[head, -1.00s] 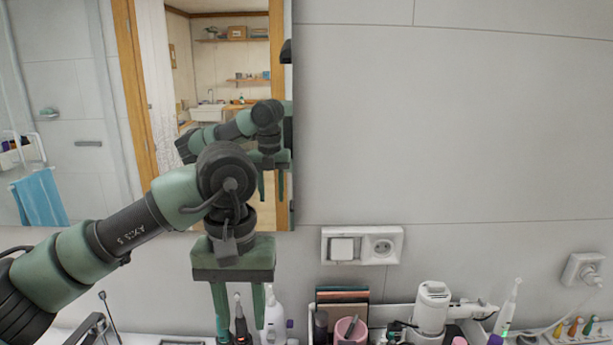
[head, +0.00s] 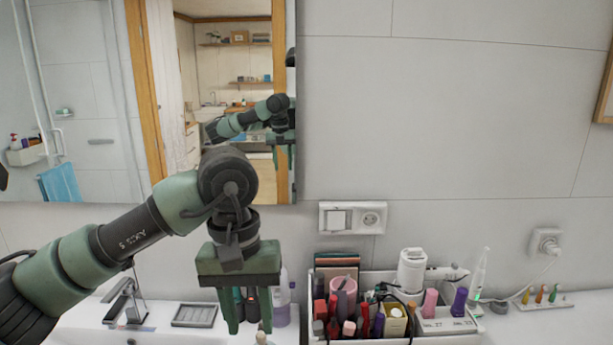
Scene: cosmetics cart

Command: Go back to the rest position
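My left gripper (head: 245,312) points down at the end of my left arm, which comes in from the left. Its two green fingers are spread apart with a gap between them. I see nothing held between them; dark green bottles (head: 250,303) stand behind the fingers. My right gripper is not in the head view. The mirror (head: 222,75) on the wall reflects my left arm.
A white cosmetics organizer (head: 380,277) with several items stands right of my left gripper. A faucet (head: 122,298) and a grey soap dish (head: 194,314) are at left. A wall socket (head: 372,218) and a plugged-in charger (head: 545,242) are on the wall.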

